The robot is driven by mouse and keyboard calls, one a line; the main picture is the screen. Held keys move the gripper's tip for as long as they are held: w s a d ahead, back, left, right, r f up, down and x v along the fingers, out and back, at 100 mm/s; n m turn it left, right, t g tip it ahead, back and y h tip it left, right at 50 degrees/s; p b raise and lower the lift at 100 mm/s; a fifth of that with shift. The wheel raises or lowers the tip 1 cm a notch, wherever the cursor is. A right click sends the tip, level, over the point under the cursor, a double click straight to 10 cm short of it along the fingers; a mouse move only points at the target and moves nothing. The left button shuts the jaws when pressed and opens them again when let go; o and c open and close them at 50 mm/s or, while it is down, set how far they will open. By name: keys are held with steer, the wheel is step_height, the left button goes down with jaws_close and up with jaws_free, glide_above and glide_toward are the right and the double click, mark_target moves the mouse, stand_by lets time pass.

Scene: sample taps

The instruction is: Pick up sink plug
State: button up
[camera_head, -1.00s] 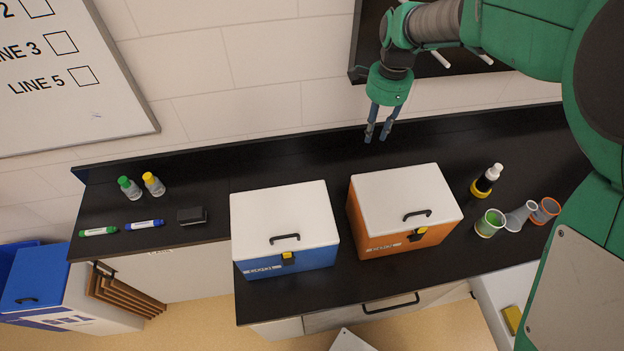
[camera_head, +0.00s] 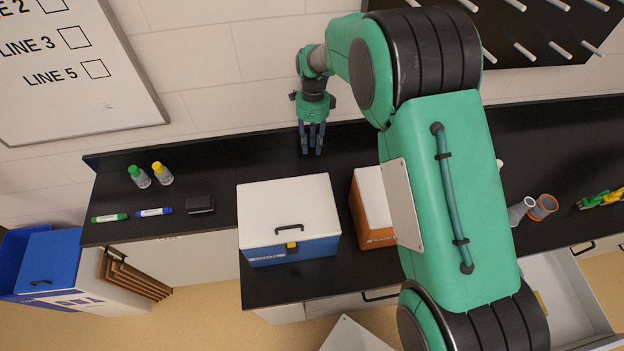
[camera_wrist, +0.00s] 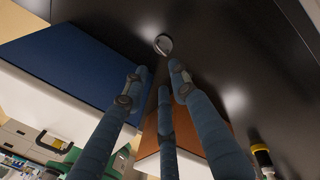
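A small round metallic piece (camera_wrist: 163,44), which looks like the sink plug, lies on the black counter (camera_wrist: 225,40) in the wrist view. It sits just beyond my fingertips, roughly in line with the gap between them. I cannot make it out in the head view, where my gripper may cover it. My gripper (camera_head: 312,150) points down over the counter near the back wall, behind the blue box. In the wrist view my gripper (camera_wrist: 158,74) has its blue fingers apart with nothing between them. I cannot tell the exact height above the counter.
A blue box with a white lid (camera_head: 289,211) stands in front of my gripper. An orange box (camera_head: 371,205) stands to its right, partly behind my arm. Bottles (camera_head: 139,176), markers (camera_head: 109,218) and a black block (camera_head: 200,204) lie left. An open drawer (camera_head: 565,300) shows lower right.

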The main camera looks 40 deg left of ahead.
steer(key=shift+f, duration=0.1)
steer(key=shift+s+d+f+p, duration=0.15)
steer(key=shift+s+f, duration=0.1)
steer(key=shift+f, duration=1.1)
steer(key=shift+s+d+f+p, duration=0.1)
steer(key=shift+s+d+f, duration=0.1)
steer(key=shift+f, duration=1.2)
steer(key=shift+s+d+f+p, duration=0.1)
steer(key=shift+s+f, duration=0.15)
steer(key=shift+f, duration=1.1)
steer(key=shift+f, duration=0.1)
steer(key=shift+s+d+f+p, duration=0.15)
steer(key=shift+s+f+p, duration=0.05)
steer(key=shift+f, duration=1.05)
steer(key=shift+s+d+f+p, duration=0.1)
steer(key=shift+s+f+p, duration=0.1)
steer(key=shift+f, duration=1)
jaws_close()
